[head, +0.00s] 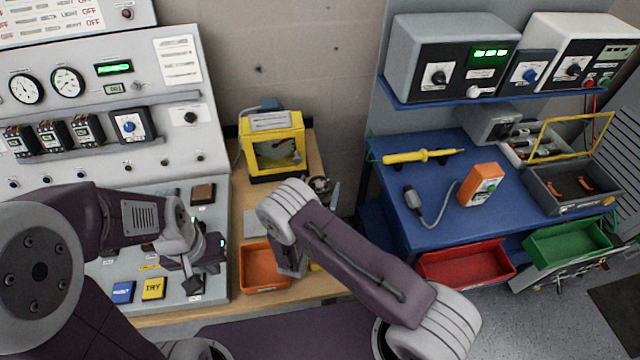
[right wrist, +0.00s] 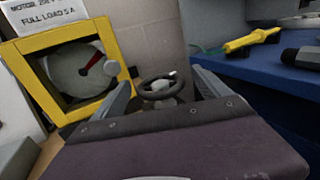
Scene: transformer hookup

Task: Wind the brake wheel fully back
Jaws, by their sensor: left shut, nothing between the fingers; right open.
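The brake wheel (right wrist: 163,88) is a small dark handwheel with a pale knob on its rim. In the right wrist view it lies ahead of my right gripper (right wrist: 161,80), between the lines of its two spread fingers. The fingers are apart and nothing is clamped; whether they touch the rim I cannot tell. In the head view the wheel (head: 319,184) is small and partly hidden by my right arm beside the yellow-framed machine. My left gripper (head: 206,262) is shut and empty over the lower part of the grey panel.
The yellow-framed machine (head: 273,122) with a red-pointer disc stands left of the wheel. An orange tray (head: 262,285) sits on the wooden bench in front. The blue bench (head: 400,190) at right holds a yellow probe (head: 420,156) and an orange meter (head: 481,185).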

